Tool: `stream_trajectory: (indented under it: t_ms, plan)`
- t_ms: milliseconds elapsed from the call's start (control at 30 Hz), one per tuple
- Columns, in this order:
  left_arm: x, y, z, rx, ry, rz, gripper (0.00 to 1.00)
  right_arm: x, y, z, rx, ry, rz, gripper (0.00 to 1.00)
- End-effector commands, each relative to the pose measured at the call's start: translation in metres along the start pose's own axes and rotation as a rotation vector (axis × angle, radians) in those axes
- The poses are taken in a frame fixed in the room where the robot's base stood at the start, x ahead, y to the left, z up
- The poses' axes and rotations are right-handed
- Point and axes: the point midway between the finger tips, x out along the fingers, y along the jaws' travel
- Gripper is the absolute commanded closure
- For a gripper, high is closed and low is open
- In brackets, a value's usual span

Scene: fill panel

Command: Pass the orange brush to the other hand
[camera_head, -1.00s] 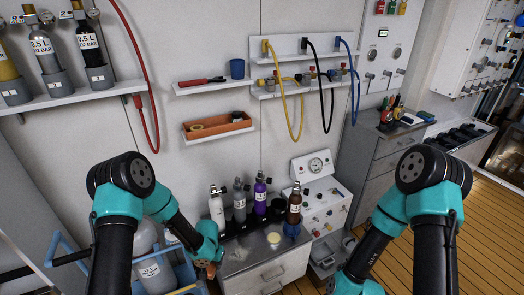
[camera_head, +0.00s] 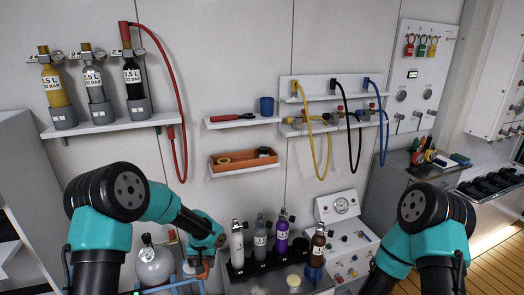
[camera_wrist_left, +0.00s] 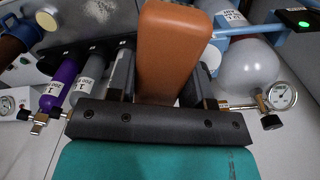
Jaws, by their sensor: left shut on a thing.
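The orange brush shows in the left wrist view as an orange-brown block (camera_wrist_left: 172,45) between the two dark fingers of my left gripper (camera_wrist_left: 168,92). The fingers are shut on it. In the head view my left gripper (camera_head: 203,270) points down, left of the white bottle, and only a small orange-brown bit shows at it.
Several small bottles (camera_head: 260,243) stand in a row right of my left gripper. A white round cylinder (camera_head: 153,266) in a blue frame stands left of it. An orange tray (camera_head: 243,161) sits on a wall shelf. A gauge panel (camera_head: 341,210) stands right of the bottles.

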Motion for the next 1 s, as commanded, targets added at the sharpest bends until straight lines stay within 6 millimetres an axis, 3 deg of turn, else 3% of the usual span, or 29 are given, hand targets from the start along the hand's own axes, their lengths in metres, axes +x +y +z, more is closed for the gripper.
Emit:
stream_trajectory:
  t_ms: [667,867,1000]
  plan:
    - [-0.009,0.004,-0.001,0.0,0.0,-0.001,0.78,0.0,0.0,0.0,0.0,0.0,0.0,0.57]
    - [-0.034,0.019,0.0,0.023,0.002,0.0,0.78,0.0,0.0,0.0,0.0,0.0,0.0,0.57]
    - [-0.061,0.035,0.001,0.047,0.003,0.0,0.78,0.0,0.0,0.0,0.0,0.0,0.0,0.57]
